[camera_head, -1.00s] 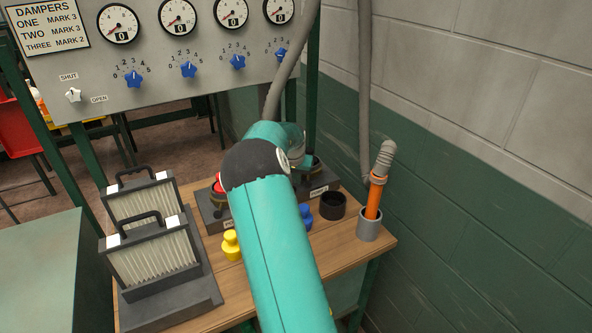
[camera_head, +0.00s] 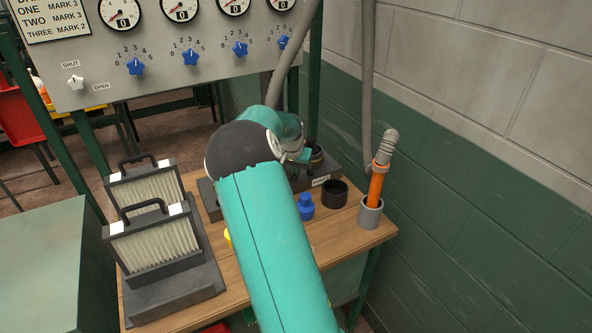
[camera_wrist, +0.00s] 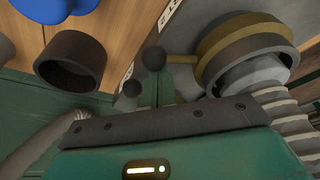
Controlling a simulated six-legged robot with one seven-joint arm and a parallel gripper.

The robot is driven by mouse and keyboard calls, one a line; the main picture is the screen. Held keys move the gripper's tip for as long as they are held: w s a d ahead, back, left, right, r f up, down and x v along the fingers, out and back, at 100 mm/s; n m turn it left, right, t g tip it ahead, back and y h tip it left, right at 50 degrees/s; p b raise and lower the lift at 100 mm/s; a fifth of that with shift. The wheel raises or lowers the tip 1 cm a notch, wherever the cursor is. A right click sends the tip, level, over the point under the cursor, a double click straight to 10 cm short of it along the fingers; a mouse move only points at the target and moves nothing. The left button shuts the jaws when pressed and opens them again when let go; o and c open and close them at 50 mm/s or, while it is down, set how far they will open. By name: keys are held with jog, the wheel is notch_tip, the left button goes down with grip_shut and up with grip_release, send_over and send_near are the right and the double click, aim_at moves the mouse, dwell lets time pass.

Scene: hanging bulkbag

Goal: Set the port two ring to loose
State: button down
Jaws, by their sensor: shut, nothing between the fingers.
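The port two ring is a brass-coloured collar (camera_wrist: 240,35) at the upper right of the wrist view, around a pale fitting with a ribbed grey hose below it. A brass lever with a black ball knob (camera_wrist: 154,58) sticks out to its left. In the head view the ring (camera_head: 317,156) shows small at the right end of the dark port block, partly hidden by my arm. My gripper (camera_head: 301,157) is beside it, just left.
A blue plug (camera_head: 306,207), a black cup (camera_head: 334,194) and an orange-handled tool in a grey holder (camera_head: 370,216) stand on the wooden table's right side. Two filters (camera_head: 155,240) stand left. A gauge panel (camera_head: 180,50) rises behind; a wall bounds the right.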

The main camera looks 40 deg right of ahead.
jog(key=a+m, duration=0.2)
jog(key=m+g, duration=0.1)
jog(key=shift+s+a, duration=0.25)
jog(key=shift+a, duration=0.15)
jog(key=a+m+g, duration=0.1)
jog(key=a+m, duration=0.1)
jog(key=m, duration=0.1)
jog(key=shift+a, duration=0.1)
jog(key=a+m, duration=0.1)
jog(key=m, duration=0.1)
jog(key=w+a+m+g, duration=0.1)
jog(key=a+m, duration=0.1)
jog(key=shift+w+a, duration=0.35)
jog(key=shift+a, duration=0.1)
jog(key=shift+w+a, duration=0.15)
jog(key=shift+a, duration=0.05)
jog(key=shift+d, duration=0.1)
